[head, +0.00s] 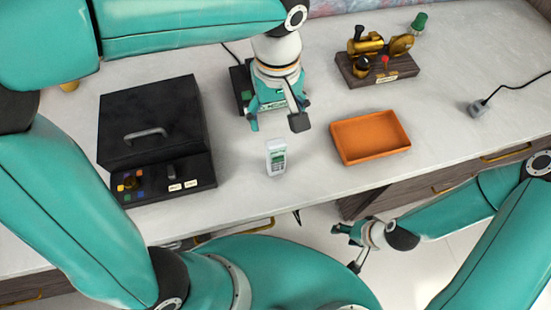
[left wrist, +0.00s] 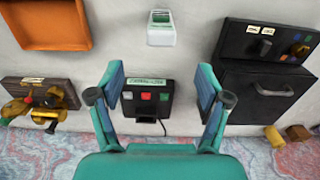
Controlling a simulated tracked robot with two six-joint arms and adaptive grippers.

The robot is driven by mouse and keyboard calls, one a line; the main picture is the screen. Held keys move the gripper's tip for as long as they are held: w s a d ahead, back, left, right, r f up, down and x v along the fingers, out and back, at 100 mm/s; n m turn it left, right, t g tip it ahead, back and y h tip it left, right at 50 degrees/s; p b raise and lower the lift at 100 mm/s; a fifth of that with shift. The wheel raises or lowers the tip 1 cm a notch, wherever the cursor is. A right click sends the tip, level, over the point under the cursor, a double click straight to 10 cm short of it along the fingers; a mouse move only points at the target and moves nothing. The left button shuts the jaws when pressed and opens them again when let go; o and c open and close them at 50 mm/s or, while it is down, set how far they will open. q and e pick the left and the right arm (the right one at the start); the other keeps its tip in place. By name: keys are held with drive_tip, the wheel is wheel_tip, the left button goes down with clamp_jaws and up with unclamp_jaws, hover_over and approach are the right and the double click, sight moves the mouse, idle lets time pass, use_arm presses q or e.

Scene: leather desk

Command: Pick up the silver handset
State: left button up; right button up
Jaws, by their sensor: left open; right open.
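The silver handset (head: 276,156), a small pale device with a greenish screen, appears to stand on the white desk in the head view. It also shows at the top of the left wrist view (left wrist: 161,28). My left gripper (head: 276,120) is open and empty, above the desk and just behind the handset in the head view, apart from it. In the left wrist view its spread fingers (left wrist: 160,97) frame a black box. My right gripper (head: 348,247) is open and empty, low in front of the desk's edge.
The black button box (left wrist: 146,100) sits below my left gripper. A large black case (head: 150,125) stands left of the handset, an orange tray (head: 370,137) right. A brass device on a wooden base (head: 378,68) and a grey plug (head: 478,109) lie farther right.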

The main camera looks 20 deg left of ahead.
sight(276, 142)
use_arm(q)
wheel_tip(276, 142, down, 9)
drive_tip(key=shift+f, duration=0.1)
drive_tip(key=shift+s, duration=0.1)
clamp_jaws()
idle(0.7)
